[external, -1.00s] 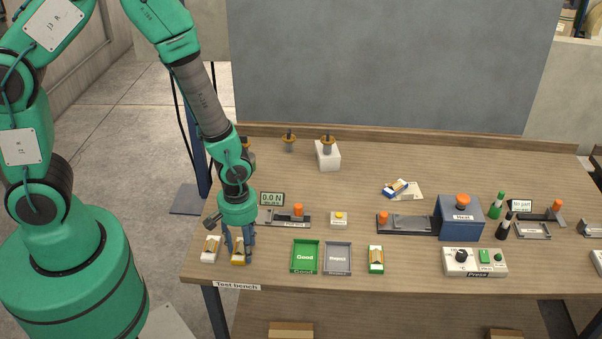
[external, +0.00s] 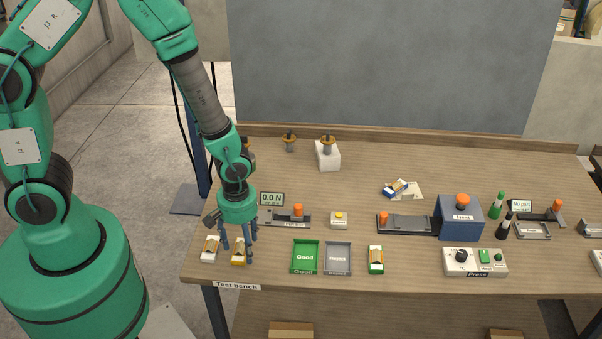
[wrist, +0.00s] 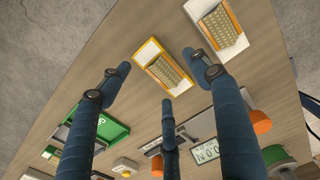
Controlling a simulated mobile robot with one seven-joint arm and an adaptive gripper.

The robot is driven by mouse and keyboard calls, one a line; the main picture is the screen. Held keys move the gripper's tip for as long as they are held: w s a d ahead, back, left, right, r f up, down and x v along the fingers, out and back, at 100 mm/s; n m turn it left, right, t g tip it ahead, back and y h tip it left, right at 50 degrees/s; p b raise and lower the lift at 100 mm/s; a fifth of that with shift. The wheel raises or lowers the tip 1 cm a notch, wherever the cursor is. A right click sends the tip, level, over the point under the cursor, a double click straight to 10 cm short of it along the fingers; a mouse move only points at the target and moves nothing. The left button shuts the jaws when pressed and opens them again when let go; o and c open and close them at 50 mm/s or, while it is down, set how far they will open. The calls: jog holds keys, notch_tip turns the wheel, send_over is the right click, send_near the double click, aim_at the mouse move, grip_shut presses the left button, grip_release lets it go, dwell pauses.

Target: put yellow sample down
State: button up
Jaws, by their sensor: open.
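The yellow sample (external: 237,259) lies flat on the bench near its front left edge. In the wrist view the yellow sample (wrist: 163,68) shows its white body, yellow end and gridded brown middle. My gripper (external: 239,246) is over it with three blue fingers spread. In the wrist view my gripper (wrist: 160,88) is open, and nothing is held between its fingertips. A gap shows around the sample there. In the external view the fingers hide part of it.
An orange-marked sample (external: 209,249) lies close on the left. The green Good tray (external: 305,270), grey Reject tray (external: 338,270) and a green sample (external: 376,267) are to the right. A fixture with an orange knob (external: 298,209) and a force display (external: 271,199) stand behind.

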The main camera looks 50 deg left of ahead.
notch_tip(320, 180, up, 11)
jog(key=p, duration=0.1)
jog(key=shift+r, duration=0.2)
dwell(0.8)
notch_tip(320, 180, up, 11)
jog(key=m+t, duration=0.1)
jog(key=m, duration=0.1)
send_over(243, 248)
jog(key=w+a, duration=0.2)
jog(key=a, duration=0.1)
jog(key=s+a+r+m+t, duration=0.25)
jog(key=a+r, duration=0.25)
jog(key=r, duration=0.6)
jog(key=s+a+r+m+t, duration=0.2)
jog(key=s+a+r+m, duration=0.2)
jog(key=s+a+r, duration=0.3)
jog(key=v, duration=0.7)
jog(key=shift+r, duration=0.35)
jog(key=shift+f+m, duration=0.1)
jog(key=shift+m, duration=0.15)
notch_tip(243, 248, down, 6)
jog(key=b, duration=0.5)
jog(key=shift+r, duration=0.25)
